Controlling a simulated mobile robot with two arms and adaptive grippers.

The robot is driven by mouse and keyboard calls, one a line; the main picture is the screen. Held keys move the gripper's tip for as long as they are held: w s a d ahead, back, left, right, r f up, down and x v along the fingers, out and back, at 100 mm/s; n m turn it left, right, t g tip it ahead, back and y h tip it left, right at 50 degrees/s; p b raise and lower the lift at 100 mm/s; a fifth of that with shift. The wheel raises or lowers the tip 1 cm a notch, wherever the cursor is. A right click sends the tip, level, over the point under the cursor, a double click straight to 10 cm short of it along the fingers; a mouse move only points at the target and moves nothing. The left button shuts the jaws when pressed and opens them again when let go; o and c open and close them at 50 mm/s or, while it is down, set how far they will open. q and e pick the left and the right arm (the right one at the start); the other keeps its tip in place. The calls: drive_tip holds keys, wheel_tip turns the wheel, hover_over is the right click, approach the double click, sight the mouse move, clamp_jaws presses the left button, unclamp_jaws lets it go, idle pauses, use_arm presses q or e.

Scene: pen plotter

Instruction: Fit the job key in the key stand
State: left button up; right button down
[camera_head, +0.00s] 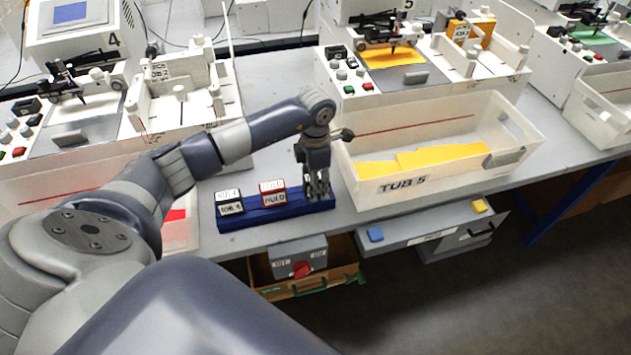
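The blue key stand (248,220) lies along the front edge of the bench, left of the tub. A black and white key (230,203) whose label seems to read JOB stands in its left part. A red and white key (272,194) marked HOLD stands near its middle. My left gripper (318,192) points down at the right end of the stand, just right of the red key. Its fingers cover that end, and I cannot tell whether they hold anything. My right gripper is not in view.
A clear tub (440,184) marked TUB 5, with yellow sheets inside, stands close to the right of my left gripper. Plotter 4 (85,130) and plotter 5 (400,85) stand behind.

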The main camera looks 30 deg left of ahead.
use_arm(q)
wheel_tip(320, 180, up, 12)
drive_tip(key=shift+f, duration=0.15)
idle(0.6)
